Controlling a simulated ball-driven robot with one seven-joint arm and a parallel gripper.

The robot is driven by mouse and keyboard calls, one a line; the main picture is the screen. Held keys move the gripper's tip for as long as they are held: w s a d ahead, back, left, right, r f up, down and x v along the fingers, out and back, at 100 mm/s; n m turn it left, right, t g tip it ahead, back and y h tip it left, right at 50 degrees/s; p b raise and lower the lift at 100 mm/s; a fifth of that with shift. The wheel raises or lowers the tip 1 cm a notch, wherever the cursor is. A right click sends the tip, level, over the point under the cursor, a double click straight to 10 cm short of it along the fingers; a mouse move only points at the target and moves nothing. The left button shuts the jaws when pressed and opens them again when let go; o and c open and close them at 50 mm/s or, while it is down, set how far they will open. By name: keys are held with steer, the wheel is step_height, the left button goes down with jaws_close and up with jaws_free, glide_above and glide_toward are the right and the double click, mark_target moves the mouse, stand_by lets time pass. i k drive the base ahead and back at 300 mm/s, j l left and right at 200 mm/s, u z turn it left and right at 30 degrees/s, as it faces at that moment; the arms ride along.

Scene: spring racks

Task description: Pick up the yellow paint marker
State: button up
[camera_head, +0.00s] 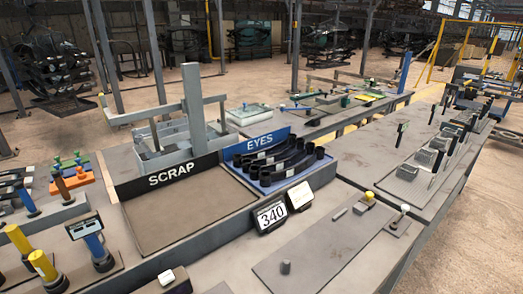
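I cannot tell for sure which thing is the yellow paint marker. Two thick yellow cylinders with dark lower ends stand at the lower left, one yellow cylinder (17,238) behind and another yellow cylinder (42,264) nearer, both leaning slightly. A small yellow-topped piece (369,197) sits on a grey block on the flat plate at the right of centre. All stand free of any gripper. My gripper is not in view.
The empty SCRAP tray (185,212) adjoins the blue EYES bin (308,176), which holds dark curved parts. A 340 sign (271,215) stands in front. A blue-handled tool (93,247) stands beside the yellow cylinders. The grey plate (330,248) is mostly clear.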

mark_target(15, 234)
steer(key=u, duration=1.3)
steer(key=k+j+z, duration=0.15)
steer(key=j, duration=0.3)
steer(key=i, duration=0.05)
